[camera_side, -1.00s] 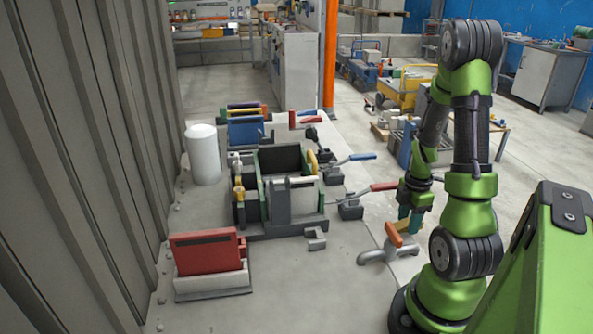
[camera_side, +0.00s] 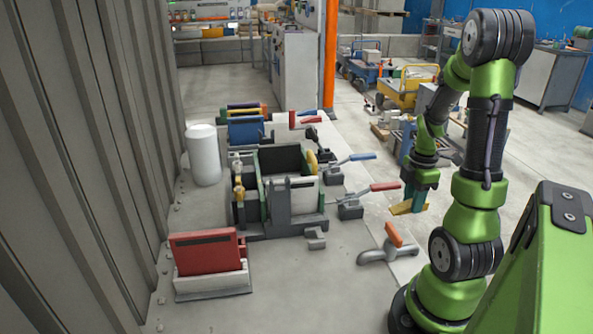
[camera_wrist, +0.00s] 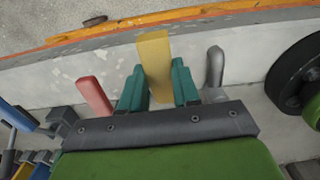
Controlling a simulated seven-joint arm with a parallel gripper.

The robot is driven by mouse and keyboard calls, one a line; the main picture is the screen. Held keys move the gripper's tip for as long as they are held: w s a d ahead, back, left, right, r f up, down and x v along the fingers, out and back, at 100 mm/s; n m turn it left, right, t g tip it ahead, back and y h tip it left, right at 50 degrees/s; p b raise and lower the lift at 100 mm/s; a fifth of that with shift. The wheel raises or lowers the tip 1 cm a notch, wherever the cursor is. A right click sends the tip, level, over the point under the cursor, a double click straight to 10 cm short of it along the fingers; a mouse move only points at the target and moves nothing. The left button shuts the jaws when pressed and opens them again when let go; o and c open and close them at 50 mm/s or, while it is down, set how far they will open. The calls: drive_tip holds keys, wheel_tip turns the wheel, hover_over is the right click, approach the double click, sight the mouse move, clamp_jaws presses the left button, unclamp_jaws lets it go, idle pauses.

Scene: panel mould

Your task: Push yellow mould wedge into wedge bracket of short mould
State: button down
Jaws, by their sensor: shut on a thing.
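My gripper (camera_side: 415,203) has teal fingers and is shut on the yellow mould wedge (camera_side: 401,209). It is held right of the mould, apart from it, near the bench's right edge. In the wrist view, the wedge (camera_wrist: 155,62) sticks out between the two teal fingers (camera_wrist: 160,88). The mould (camera_side: 290,205) stands mid-bench, with a dark cavity, green side plates and a grey front post. A yellow curved part (camera_side: 312,161) is on its right side and another (camera_side: 239,190) on its left. I cannot tell which part is the wedge bracket.
A red block (camera_side: 205,252) sits front left, a white cylinder (camera_side: 203,155) back left. The front bench is mostly clear.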

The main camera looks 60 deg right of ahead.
wheel_tip(320, 180, up, 3)
drive_tip(key=shift+w+f, duration=0.1)
drive_tip(key=w+a, duration=0.1)
drive_tip(key=w+a+n, duration=0.1)
drive_tip(key=w, duration=0.1)
drive_tip(key=shift+a, duration=0.15)
hover_over(349, 237)
wheel_tip(349, 237, down, 2)
drive_tip(key=shift+m, duration=0.6)
drive_tip(key=shift+f, duration=0.15)
drive_tip(key=shift+f, duration=3.15)
drive_tip(key=shift+f, duration=0.15)
